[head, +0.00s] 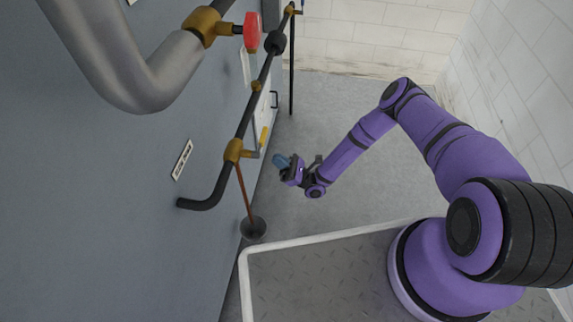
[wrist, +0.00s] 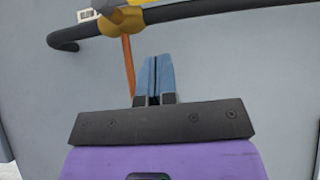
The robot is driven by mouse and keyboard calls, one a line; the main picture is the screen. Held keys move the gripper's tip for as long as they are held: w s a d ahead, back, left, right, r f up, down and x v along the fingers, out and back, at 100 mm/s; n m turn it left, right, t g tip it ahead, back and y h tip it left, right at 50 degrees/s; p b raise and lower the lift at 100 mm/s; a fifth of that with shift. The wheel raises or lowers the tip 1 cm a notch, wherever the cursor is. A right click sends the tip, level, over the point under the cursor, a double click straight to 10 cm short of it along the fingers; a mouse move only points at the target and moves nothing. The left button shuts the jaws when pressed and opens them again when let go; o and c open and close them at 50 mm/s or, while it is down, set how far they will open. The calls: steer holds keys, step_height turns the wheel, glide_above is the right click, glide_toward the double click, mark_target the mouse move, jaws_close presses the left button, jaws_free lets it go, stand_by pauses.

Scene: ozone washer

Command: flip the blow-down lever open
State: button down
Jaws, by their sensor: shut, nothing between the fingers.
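The blow-down lever (head: 263,138) has a yellow grip and a grey arm, and joins a brass valve (head: 234,151) on the black pipe. In the wrist view, part of the yellow lever (wrist: 160,3) shows at the top edge above the brass valve (wrist: 121,22). My gripper (head: 280,160) has blue fingers and is shut and empty. In the head view it is to the right of the valve and slightly below the lever, apart from both. In the wrist view its fingertips (wrist: 157,60) point up toward the pipe, below the yellow lever.
A copper tube (head: 243,190) drops from the valve to a dark drain cup (head: 253,228) on the floor. A red handle (head: 251,32) is higher on the piping. A large grey pipe (head: 120,60) is at upper left. Open floor (head: 335,120) lies beyond my arm.

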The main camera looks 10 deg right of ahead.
step_height(320, 180, up, 7)
steer(key=a, duration=0.2)
steer(key=shift+w+a, duration=0.3)
steer(key=shift+w, duration=0.15)
steer(key=shift+w+r+n+g+y, duration=0.1)
steer(key=shift+n+g+y, duration=0.05)
steer(key=shift+n+g, duration=0.45)
steer(key=shift+w+r+n+g+y, duration=0.1)
steer(key=shift+n+g+y, duration=0.05)
steer(key=shift+n+g, duration=0.4)
steer(key=r+n+g, duration=0.1)
steer(key=n+g, duration=0.1)
steer(key=n, duration=0.1)
steer(key=n+g, duration=0.2)
steer(key=g, duration=0.1)
steer(key=r+n+g, duration=0.1)
steer(key=n+g, duration=0.2)
steer(key=shift+w+d+r+n, duration=0.2)
steer(key=shift+w+r+n, duration=0.1)
steer(key=shift+n, duration=0.05)
step_height(320, 180, up, 7)
steer(key=n+g+h, duration=0.7)
steer(key=n+h, duration=0.2)
steer(key=n, duration=0.6)
glide_above(266, 135)
steer(key=s, duration=0.3)
steer(key=shift+s+a+r, duration=0.15)
steer(key=shift+s, duration=0.25)
steer(key=shift+s+a+r, duration=0.1)
steer(key=shift+s, duration=0.1)
